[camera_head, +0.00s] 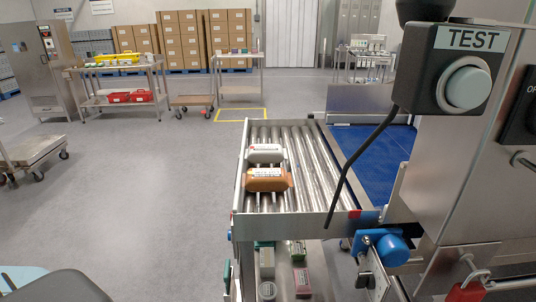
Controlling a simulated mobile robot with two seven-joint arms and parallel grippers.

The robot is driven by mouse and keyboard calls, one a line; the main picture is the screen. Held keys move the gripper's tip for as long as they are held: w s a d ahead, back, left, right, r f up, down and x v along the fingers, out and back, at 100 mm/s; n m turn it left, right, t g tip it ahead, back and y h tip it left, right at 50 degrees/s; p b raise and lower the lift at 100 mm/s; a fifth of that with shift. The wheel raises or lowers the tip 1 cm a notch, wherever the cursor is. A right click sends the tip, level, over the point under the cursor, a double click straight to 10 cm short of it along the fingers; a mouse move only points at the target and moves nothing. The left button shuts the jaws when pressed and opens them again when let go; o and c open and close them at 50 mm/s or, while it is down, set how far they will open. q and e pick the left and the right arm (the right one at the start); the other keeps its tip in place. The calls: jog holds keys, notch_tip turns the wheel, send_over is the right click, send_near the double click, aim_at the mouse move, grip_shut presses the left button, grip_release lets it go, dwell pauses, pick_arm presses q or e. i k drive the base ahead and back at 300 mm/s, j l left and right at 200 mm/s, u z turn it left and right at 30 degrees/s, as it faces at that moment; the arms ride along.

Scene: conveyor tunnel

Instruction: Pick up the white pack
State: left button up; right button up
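The white pack (265,149) lies on the roller conveyor (320,190), near its left side, with a dark reddish label on its face. An orange-brown pack (267,184) with a white label lies just in front of it, close to the conveyor's near end. The two packs are very close together; I cannot tell whether they touch. Neither of my grippers shows in the head view.
A metal rail borders the rollers. A black cable (356,160) hangs over their right side from the TEST button box (456,70). A blue belt (378,165) lies to the right. Small packs (301,280) sit below the conveyor. The floor (150,210) to the left is clear.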

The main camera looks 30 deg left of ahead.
aim_at(256, 153)
jog(key=j+z, duration=0.1)
jog(key=z, duration=0.4)
jog(key=j+z, duration=0.35)
jog(key=k+j+z, duration=0.15)
jog(key=j+z, duration=0.2)
jog(key=k+j, duration=0.15)
jog(key=j, duration=0.25)
jog(key=k+j+z, duration=0.1)
jog(key=j, duration=0.35)
jog(key=k+j+z, duration=0.1)
jog(key=j, duration=0.3)
jog(key=k+j, duration=0.25)
jog(key=j, duration=0.15)
